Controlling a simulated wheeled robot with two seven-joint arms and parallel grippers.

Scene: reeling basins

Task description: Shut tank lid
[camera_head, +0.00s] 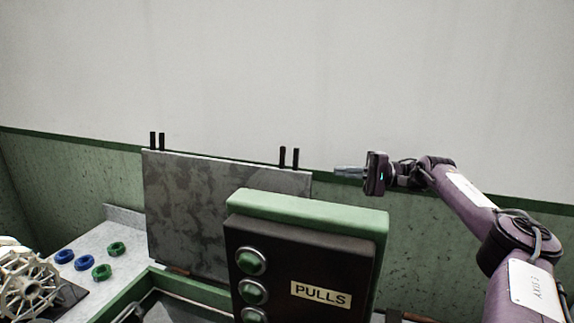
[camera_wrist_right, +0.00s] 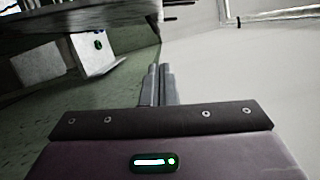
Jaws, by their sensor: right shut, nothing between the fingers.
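The tank lid (camera_head: 186,212), a mottled grey panel, stands raised and nearly upright behind the green-rimmed tank (camera_head: 130,293). Paired black prongs stick up at its top edge. My right gripper (camera_head: 350,170) is to the right of the lid's upper right corner in the head view, with its fingers pointing left toward it. A small gap shows in the picture between them; their depth is hard to judge. Its fingers (camera_wrist_right: 160,84) are together and empty in the right wrist view. The lid's lower right part is hidden behind the control box. My left gripper is out of view.
A dark control box (camera_head: 304,258) with a green top, green buttons and a "PULLS" label stands in front of the lid. Blue and green rings lie on a pale counter (camera_head: 75,283) at left, near a white reel (camera_head: 27,285). The wall above is clear.

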